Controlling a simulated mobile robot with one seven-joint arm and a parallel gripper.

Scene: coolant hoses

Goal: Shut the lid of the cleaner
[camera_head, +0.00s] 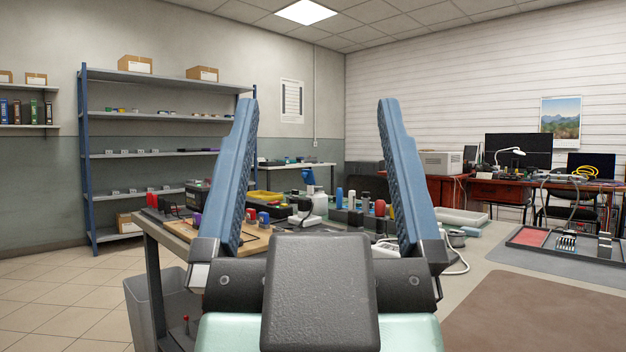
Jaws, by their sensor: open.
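My gripper (317,102) fills the middle of the view, its two blue ribbed fingers spread wide apart and pointing up. It is open, with nothing held between the fingers. I cannot make out for certain which thing is the cleaner, and no lid shows clearly. A beige box-shaped device (440,163) stands on the reddish-brown desk at the back right, beyond the right finger; I cannot tell what it is. My gripper hides part of the cluttered workbench behind it.
The near workbench (490,276) holds several small parts and tools. A black-edged tray (522,237) lies on its right, near a bare brown mat (540,318). A blue-framed shelf (150,77) stands at the back left. A grey bin (148,312) is beside the bench; floor at left is clear.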

